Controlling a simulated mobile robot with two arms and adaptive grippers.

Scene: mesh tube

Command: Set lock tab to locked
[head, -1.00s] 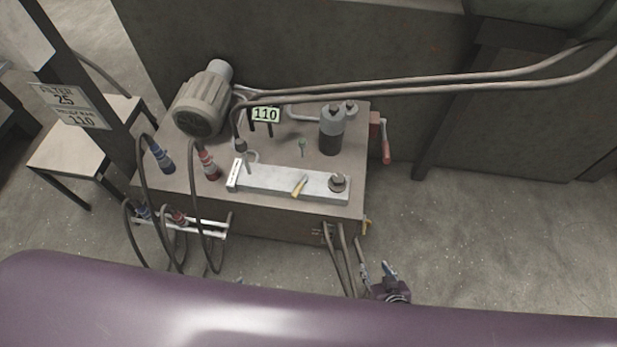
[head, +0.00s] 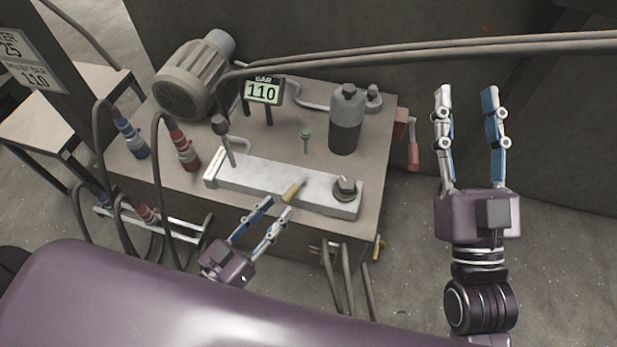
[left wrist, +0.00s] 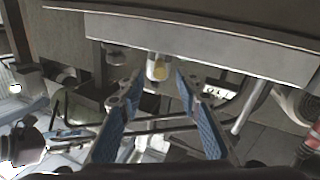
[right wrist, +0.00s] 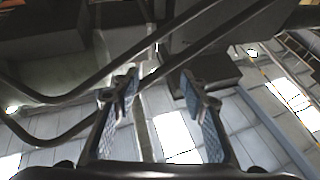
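A yellow tab (head: 293,191) sits on the front edge of the pale manifold block (head: 240,183) on top of the tank. I take it for the lock tab, but I cannot tell which position it is in. A yellow piece on a white base (left wrist: 158,68) shows ahead of the fingers in the left wrist view. My left gripper (head: 277,206) is open and empty, its fingertips just in front of the block and near the tab. My right gripper (head: 466,92) is open and empty, raised to the right of the tank, with fingers pointing away.
A dark knob (head: 345,190) stands on the block's right end and a thin lever (head: 227,145) on its left. A motor (head: 195,78), a dark cylinder (head: 345,125) and a display reading 110 (head: 262,92) stand behind. Red and blue hose couplings (head: 183,150) are left.

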